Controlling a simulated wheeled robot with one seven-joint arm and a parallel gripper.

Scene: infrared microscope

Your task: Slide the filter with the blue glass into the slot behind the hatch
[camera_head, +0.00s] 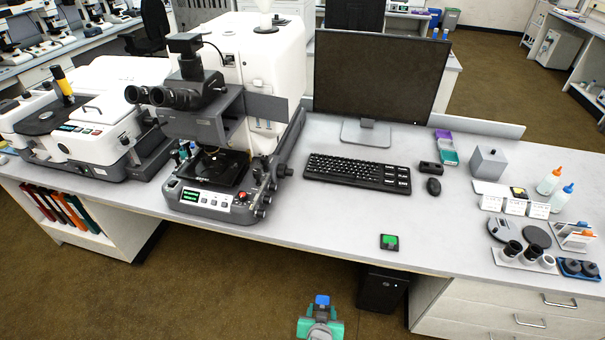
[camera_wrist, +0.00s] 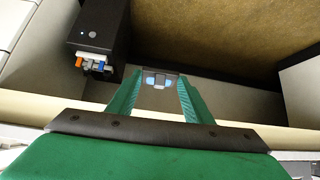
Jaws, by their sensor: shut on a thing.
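My gripper (camera_head: 321,322) is at the bottom of the head view, in front of the table's front edge and over the floor. Its green fingers are shut on a small filter with blue glass (camera_head: 322,300). In the wrist view the filter (camera_wrist: 160,80) shows between the fingertips, with a dark rim and pale blue panes. The infrared microscope (camera_head: 262,75) stands on the table at the upper left of my gripper, well apart from it. I cannot make out the hatch or the slot for certain.
A dark holder with a green pane (camera_head: 389,242) lies near the table's front edge. A keyboard (camera_head: 357,172), a mouse (camera_head: 434,187) and a monitor (camera_head: 372,75) stand behind it. Bottles and small parts crowd the right end. The table front between microscope and green piece is clear.

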